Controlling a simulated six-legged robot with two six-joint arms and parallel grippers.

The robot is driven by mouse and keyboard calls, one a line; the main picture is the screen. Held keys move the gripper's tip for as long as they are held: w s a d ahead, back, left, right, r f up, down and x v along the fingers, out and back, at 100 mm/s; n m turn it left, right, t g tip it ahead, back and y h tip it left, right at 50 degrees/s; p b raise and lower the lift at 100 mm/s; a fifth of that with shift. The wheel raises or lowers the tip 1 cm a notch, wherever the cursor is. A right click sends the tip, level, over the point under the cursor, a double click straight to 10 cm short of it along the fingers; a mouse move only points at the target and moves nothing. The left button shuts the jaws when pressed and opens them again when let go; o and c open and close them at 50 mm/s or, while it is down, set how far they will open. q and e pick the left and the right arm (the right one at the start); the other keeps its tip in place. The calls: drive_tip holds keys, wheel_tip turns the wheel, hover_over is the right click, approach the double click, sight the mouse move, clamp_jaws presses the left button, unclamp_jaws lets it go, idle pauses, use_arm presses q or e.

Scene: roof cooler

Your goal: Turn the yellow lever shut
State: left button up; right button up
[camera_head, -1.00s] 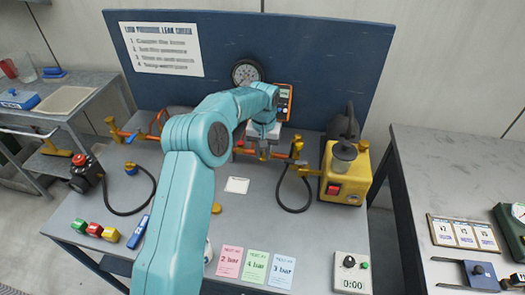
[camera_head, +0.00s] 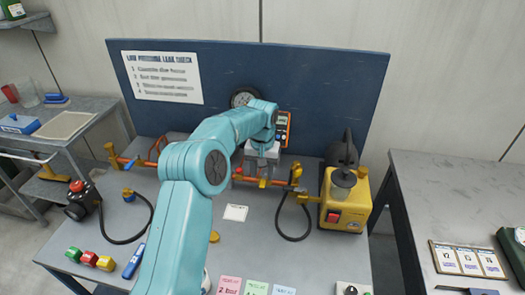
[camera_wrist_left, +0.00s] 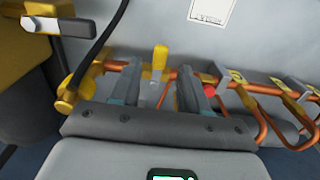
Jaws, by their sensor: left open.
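The yellow lever (camera_wrist_left: 160,57) sits on a copper pipe (camera_wrist_left: 112,66) in the left wrist view, with its handle pointing across the pipe. In the head view the lever (camera_head: 265,182) is a small yellow patch at the pipe, partly hidden by my gripper. My left gripper (camera_wrist_left: 158,72) is open, with one finger on each side of the lever and visible gaps to it. In the head view the left gripper (camera_head: 262,168) is over the pipe in front of the blue board. My right gripper is not in view.
A yellow pump (camera_head: 345,202) with a red switch stands right of the pipe, and a black hose (camera_head: 283,228) loops beside it. A white card (camera_head: 236,213) lies on the open bench in front.

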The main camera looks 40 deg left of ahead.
use_arm(q)
wheel_tip(320, 180, up, 13)
drive_tip(key=p, duration=0.2)
drive_tip(key=shift+r, duration=0.15)
idle(0.3)
wheel_tip(320, 180, up, 7)
drive_tip(key=p, duration=0.8)
hover_over(262, 183)
drive_tip(key=shift+d+r+p, duration=0.1)
drive_tip(key=shift+r+p, duration=0.95)
drive_tip(key=shift+r, duration=0.3)
